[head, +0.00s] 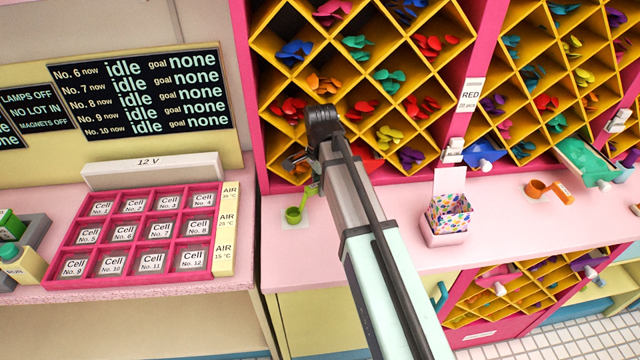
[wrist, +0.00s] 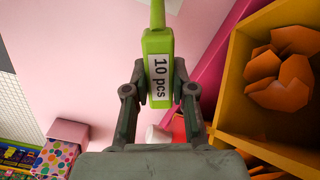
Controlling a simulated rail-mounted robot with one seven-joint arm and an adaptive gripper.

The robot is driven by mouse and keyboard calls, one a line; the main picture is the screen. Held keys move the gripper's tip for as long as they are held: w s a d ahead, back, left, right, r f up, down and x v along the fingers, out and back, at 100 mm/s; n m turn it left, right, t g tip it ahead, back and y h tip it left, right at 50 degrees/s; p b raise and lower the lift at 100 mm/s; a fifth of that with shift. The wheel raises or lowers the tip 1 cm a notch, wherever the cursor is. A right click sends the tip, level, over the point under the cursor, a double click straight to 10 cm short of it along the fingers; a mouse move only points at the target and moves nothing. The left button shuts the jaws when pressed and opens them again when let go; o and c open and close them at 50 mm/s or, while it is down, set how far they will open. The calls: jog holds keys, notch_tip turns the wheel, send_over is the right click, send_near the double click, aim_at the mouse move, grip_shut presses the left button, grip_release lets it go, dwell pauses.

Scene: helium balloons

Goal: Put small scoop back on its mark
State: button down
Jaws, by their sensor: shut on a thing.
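The small green scoop (head: 293,214) shows in the head view with its cup low over a pale square mark (head: 301,224) on the pink counter. I cannot tell whether the cup touches the counter. My gripper (head: 309,178) is at the top of its handle, partly behind my arm. In the wrist view my gripper (wrist: 159,85) is shut on the green handle (wrist: 156,42), which has a "10 pcs" label. The handle narrows towards the top edge, and the cup is out of that view.
A yellow-and-pink balloon rack (head: 283,131) stands right behind the gripper; orange balloons (wrist: 280,75) are close on the right in the wrist view. A patterned box (head: 447,218) and an orange scoop (head: 548,190) are to the right. A pink cell tray (head: 140,235) is left, beyond a gap.

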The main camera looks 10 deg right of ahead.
jog(key=c, duration=1)
grip_release()
jog(key=shift+f, duration=0.1)
jog(key=shift+o, duration=0.2)
notch_tip(320, 180, up, 12)
jog(key=b, duration=0.3)
